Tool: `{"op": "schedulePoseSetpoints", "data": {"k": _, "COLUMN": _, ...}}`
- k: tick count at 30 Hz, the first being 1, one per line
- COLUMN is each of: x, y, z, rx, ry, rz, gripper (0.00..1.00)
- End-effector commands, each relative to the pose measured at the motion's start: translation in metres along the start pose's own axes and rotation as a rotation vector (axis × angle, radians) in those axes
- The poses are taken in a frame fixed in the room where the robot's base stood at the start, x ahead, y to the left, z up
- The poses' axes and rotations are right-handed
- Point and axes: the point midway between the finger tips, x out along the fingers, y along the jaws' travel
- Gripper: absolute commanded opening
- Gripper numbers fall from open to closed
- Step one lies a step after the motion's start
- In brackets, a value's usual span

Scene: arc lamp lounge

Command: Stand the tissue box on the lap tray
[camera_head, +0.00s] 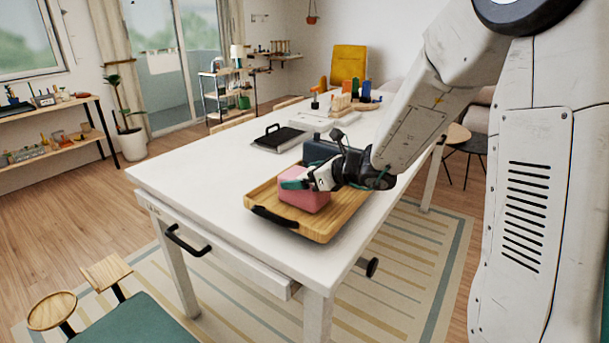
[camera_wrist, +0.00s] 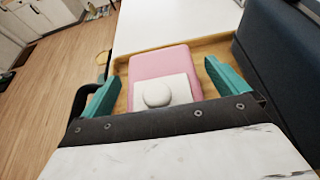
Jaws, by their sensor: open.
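The tissue box (camera_head: 302,193) is pink and sits on the wooden lap tray (camera_head: 328,228), near its left side. In the wrist view the tissue box (camera_wrist: 158,62) shows a white top with a round white tuft. The lap tray (camera_wrist: 213,48) shows behind and beside it there. My gripper (camera_wrist: 162,90) holds nothing.
A dark blue box (camera_head: 322,150) stands just behind the lap tray, close to my gripper; it also fills the right of the wrist view (camera_wrist: 280,50). A black flat tray (camera_head: 282,138) and colored items lie farther back. The white table (camera_head: 190,170) is clear at left.

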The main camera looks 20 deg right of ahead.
Motion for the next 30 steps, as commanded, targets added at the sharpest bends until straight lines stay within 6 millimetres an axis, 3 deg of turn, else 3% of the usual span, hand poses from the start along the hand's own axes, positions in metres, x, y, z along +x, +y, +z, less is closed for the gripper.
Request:
{"op": "schedulePoseSetpoints", "data": {"k": 4, "x": -0.003, "y": 0.0, "z": 0.004, "rx": -0.002, "ry": -0.001, "rz": -0.001, "gripper": 0.99}}
{"op": "schedulePoseSetpoints", "data": {"k": 7, "x": -0.016, "y": -0.001, "z": 0.004, "rx": -0.001, "ry": -0.002, "rz": -0.003, "gripper": 0.99}}
{"op": "schedulePoseSetpoints", "data": {"k": 15, "x": -0.075, "y": -0.001, "z": 0.004, "rx": -0.001, "ry": -0.001, "rz": -0.006, "gripper": 0.99}}
{"op": "schedulePoseSetpoints", "data": {"k": 21, "x": -0.108, "y": -0.001, "z": 0.003, "rx": -0.001, "ry": -0.001, "rz": -0.003, "gripper": 0.99}}
{"op": "schedulePoseSetpoints", "data": {"k": 30, "x": -0.122, "y": 0.006, "z": 0.005, "rx": -0.032, "ry": 0.005, "rz": 0.017, "gripper": 0.99}}
